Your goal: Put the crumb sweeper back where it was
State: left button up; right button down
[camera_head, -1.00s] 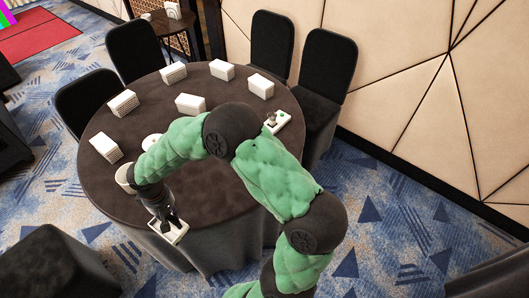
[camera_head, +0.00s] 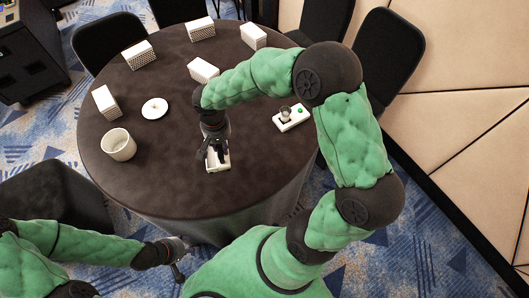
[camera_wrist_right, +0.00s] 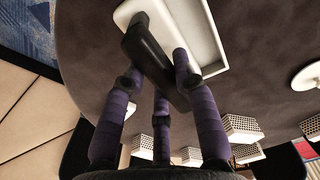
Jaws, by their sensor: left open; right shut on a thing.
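The crumb sweeper shows as a white shallow pan (camera_head: 223,164) with a dark bar (camera_wrist_right: 151,58) lying across it. My right gripper (camera_head: 216,150) is shut on the dark bar, above the near part of the round table. The pan also shows at the top of the right wrist view (camera_wrist_right: 203,30). The fingers hide part of the bar, and I cannot tell whether the pan touches the tabletop. My left gripper (camera_head: 180,262) is open and empty, off the table at its near side.
Several white napkin holders (camera_head: 106,101) stand around the table. A white tray (camera_head: 294,120) with small items lies right. Dark chairs (camera_head: 388,58) surround the table.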

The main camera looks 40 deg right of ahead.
jog(key=s+m, duration=0.1)
jog(key=m, duration=0.1)
jog(key=s+r+m+b, duration=0.1)
jog(key=m, duration=0.1)
jog(key=shift+s+d, duration=0.15)
jog(key=shift+s, duration=0.1)
jog(key=s+d+f+m+b, duration=0.1)
jog(key=d+f+b, duration=0.1)
jog(key=d+f, duration=0.2)
jog(key=d+f+m+b, duration=0.1)
jog(key=d+f+m, duration=0.1)
jog(key=d+f, duration=0.2)
jog(key=s+d+f+m+b, duration=0.1)
jog(key=d+f+m+b, duration=0.1)
jog(key=d+f, duration=0.2)
jog(key=shift+s+d+f+b, duration=0.15)
jog(key=shift+d+b, duration=0.05)
jog(key=shift+d, duration=0.5)
jog(key=shift+s+d+f+b, duration=0.15)
jog(key=shift+d, duration=0.5)
jog(key=shift+r, duration=0.1)
